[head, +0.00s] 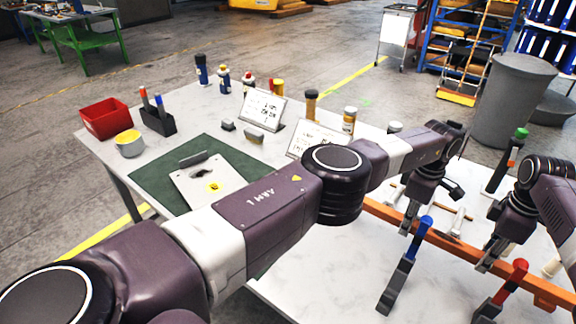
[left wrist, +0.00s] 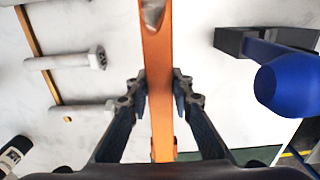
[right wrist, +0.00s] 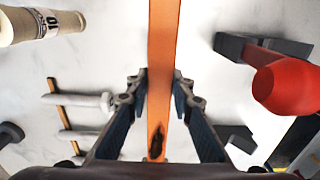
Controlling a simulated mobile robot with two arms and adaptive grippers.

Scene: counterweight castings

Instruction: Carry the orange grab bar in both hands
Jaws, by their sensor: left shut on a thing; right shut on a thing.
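The orange grab bar (head: 455,245) is a long flat bar over the right-hand white table in the head view. My left gripper (head: 407,222) is shut around its far-left part, and my right gripper (head: 487,262) is shut around it nearer the right edge. In the left wrist view the bar (left wrist: 160,115) runs upright between the fingers, with a slot at the top. In the right wrist view the bar (right wrist: 163,50) also passes between the fingers, with a dark worn patch low on it. I cannot tell how far it is above the table.
Clamps with blue (head: 405,265), red (head: 508,288) and green (head: 508,160) handles stand close around the bar. Pale bolts (left wrist: 70,60) lie beneath. A left table carries a red bin (head: 105,118), a green mat (head: 150,178) and bottles. A grey barrel (head: 510,100) stands behind.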

